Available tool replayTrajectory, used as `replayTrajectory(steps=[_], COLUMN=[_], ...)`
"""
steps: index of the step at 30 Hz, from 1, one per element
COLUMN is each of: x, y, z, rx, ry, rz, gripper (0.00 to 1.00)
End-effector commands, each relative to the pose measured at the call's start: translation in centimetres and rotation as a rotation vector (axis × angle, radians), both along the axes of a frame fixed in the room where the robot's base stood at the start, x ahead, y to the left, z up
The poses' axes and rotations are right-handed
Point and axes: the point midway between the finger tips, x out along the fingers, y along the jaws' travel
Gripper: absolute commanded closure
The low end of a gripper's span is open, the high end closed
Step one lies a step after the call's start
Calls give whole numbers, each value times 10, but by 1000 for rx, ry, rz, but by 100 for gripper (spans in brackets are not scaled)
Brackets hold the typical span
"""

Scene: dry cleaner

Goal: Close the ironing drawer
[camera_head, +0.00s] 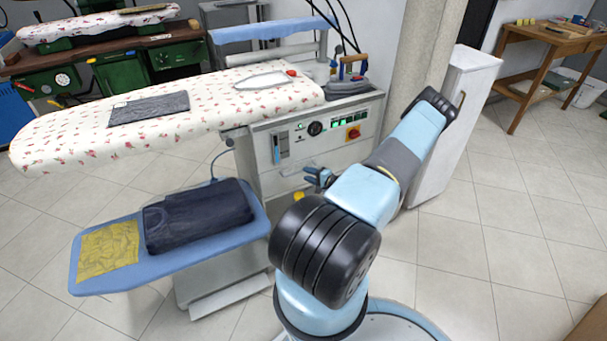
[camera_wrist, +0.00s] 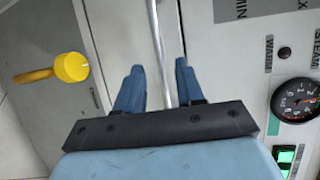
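The white ironing cabinet (camera_head: 262,165) stands under the flowered ironing board. A thin metal bar handle (camera_head: 293,169) crosses its front below the control panel. In the wrist view, the bar (camera_wrist: 157,40) runs between the two blue fingers of my gripper (camera_wrist: 158,75), with a gap visible on each side. My gripper (camera_head: 314,177) is open at the cabinet front in the head view. My arm hides part of the front. I cannot tell how far the drawer stands out.
A yellow knob (camera_wrist: 71,67) sits beside the handle, and a pressure gauge (camera_wrist: 296,99) on the other side. A low blue board (camera_head: 165,262) holds dark folded clothing and a yellow cloth. A pillar (camera_head: 410,70) and white cabinet (camera_head: 465,110) stand right.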

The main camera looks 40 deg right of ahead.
Motion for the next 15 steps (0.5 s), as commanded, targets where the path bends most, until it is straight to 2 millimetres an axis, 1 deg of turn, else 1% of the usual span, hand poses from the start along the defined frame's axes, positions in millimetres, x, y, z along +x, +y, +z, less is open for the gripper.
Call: replayTrajectory(steps=[1, 3, 9, 12, 15], x=[-11, -25, -61, -75, -84], y=[-2, -5, -10, -13, -14], z=[2, 5, 12, 14, 16], rx=[0, -1, 0, 0, 1], ry=[2, 2, 1, 2, 1], rz=[-1, -1, -1, -1, 0], gripper=[62, 62, 62, 62, 62])
